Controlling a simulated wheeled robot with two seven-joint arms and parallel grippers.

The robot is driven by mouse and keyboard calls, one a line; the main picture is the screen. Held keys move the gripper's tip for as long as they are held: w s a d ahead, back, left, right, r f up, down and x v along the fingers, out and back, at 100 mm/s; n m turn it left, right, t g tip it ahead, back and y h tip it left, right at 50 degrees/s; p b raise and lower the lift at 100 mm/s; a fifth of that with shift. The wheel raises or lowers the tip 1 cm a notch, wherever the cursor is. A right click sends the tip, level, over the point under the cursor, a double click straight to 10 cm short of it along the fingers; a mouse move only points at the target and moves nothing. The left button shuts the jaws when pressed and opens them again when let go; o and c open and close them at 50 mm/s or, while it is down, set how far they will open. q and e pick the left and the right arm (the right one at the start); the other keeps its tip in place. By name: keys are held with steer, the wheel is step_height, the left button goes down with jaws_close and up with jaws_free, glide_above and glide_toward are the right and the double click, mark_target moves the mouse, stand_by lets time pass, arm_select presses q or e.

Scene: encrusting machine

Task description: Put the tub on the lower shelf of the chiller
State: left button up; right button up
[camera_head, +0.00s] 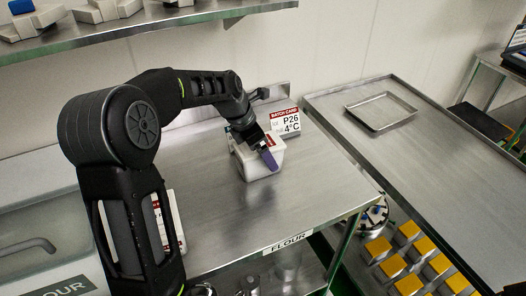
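A white tub (258,170) stands on the steel table (215,205), near its back right part. My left arm reaches in from the left, and my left gripper (266,154) is at the tub's rim. A card reading "BATCH CARD P26 4°C" (287,122) stands just behind the tub. My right gripper is not in view. I cannot make out the chiller.
A second steel table (420,160) on the right holds a shallow metal tray (381,111). Several yellow-topped blocks (408,284) sit below it. A wall shelf (130,25) overhangs the upper left. A lidded bin (40,235) marked FLOUR is at the lower left.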

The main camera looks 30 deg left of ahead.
arm_select(q)
steer(key=v, duration=1.1)
steer(key=shift+r, duration=0.3)
steer(key=shift+o, duration=0.5)
